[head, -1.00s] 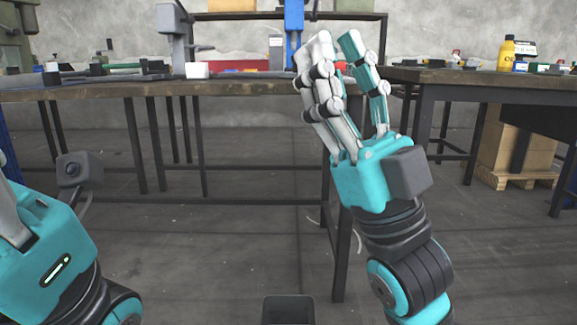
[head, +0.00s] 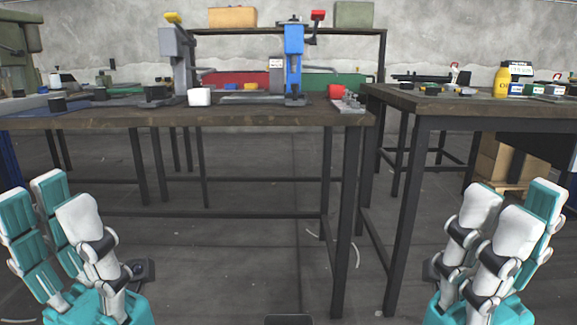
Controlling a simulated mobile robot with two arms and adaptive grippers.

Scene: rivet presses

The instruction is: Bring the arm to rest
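My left gripper (head: 62,215) is low at the left edge of the head view, its fingers pointing up. Its fingers stand apart with nothing between them. My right gripper (head: 510,212) is low at the right, also with fingers up and spread, holding nothing. Both are in front of the tables and below the height of the tops, apart from everything. On the workbench (head: 250,114) stand a blue rivet press (head: 293,62) with a red-tipped lever and a grey press (head: 174,60) with a yellow-tipped lever.
A white block (head: 199,97), a red cup (head: 336,91) and a small metal rack (head: 347,104) sit on the workbench. A second table (head: 470,106) at the right holds a yellow bottle (head: 502,81). A cardboard box (head: 498,160) stands beneath it. The floor between my grippers is clear.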

